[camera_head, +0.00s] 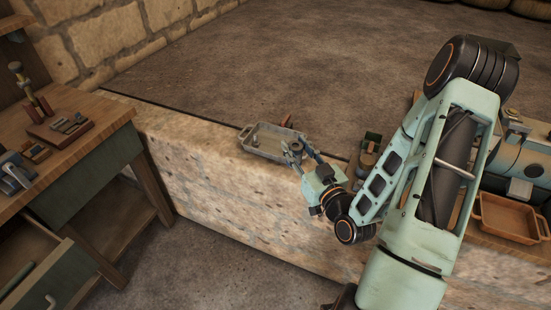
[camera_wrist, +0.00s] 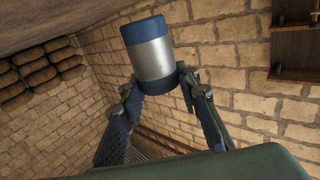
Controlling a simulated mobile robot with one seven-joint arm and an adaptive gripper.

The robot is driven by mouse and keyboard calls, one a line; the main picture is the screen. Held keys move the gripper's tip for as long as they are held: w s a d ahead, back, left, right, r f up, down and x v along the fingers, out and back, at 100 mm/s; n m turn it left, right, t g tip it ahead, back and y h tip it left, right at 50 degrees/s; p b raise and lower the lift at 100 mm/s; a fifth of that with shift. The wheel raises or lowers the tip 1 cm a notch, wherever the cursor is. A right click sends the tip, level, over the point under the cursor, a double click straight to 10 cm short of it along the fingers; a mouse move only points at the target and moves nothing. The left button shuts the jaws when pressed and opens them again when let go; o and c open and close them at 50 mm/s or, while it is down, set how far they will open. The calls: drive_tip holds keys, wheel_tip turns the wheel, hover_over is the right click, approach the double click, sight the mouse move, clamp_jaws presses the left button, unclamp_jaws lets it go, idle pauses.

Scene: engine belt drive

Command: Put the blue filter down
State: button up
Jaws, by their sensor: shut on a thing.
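The blue filter (camera_wrist: 148,52) is a cylinder with a blue top, a silver middle band and a blue lower end. It shows upper centre in the wrist view, tilted slightly in the picture. My gripper (camera_wrist: 160,84) is shut on its lower end, one finger on each side. In the head view my gripper (camera_head: 297,152) is at the right end of a grey metal tray (camera_head: 262,151) on the stone ledge. The filter is too small and partly hidden there to tell whether it touches anything.
The stone ledge (camera_head: 205,165) is bare left of the tray. An orange-brown tray (camera_head: 508,218) and a green tank (camera_head: 520,155) are farther right. A wooden workbench (camera_head: 95,115) with tools stands left.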

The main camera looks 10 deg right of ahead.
drive_tip(key=w+d+f+m+h+b, duration=0.1)
drive_tip(key=d+f+b, duration=0.4)
drive_tip(key=b, duration=0.9)
wheel_tip(320, 180, down, 2)
drive_tip(key=w+h, duration=0.1)
drive_tip(key=w, duration=0.1)
drive_tip(key=shift+w+d+m+h+b, duration=0.3)
drive_tip(key=shift+w+h, duration=0.05)
drive_tip(key=shift+h, duration=0.05)
drive_tip(key=b, duration=0.2)
drive_tip(key=shift+w+f+b, duration=0.1)
drive_tip(key=shift+f+b, duration=0.05)
drive_tip(key=shift+b, duration=0.2)
drive_tip(key=shift+w+d+f+b, duration=0.5)
drive_tip(key=shift+w+d+f, duration=0.4)
drive_tip(key=shift+w+f, duration=0.65)
drive_tip(key=shift+w+d+f+b, duration=0.5)
drive_tip(key=shift+w+d+f, duration=0.5)
drive_tip(key=shift+f, duration=0.95)
drive_tip(key=shift+w+d+f+b, duration=0.5)
drive_tip(key=shift+w+d+f, duration=0.25)
drive_tip(key=shift+w+f, duration=0.85)
drive_tip(key=shift+s+f, duration=0.15)
drive_tip(key=shift+f, duration=0.1)
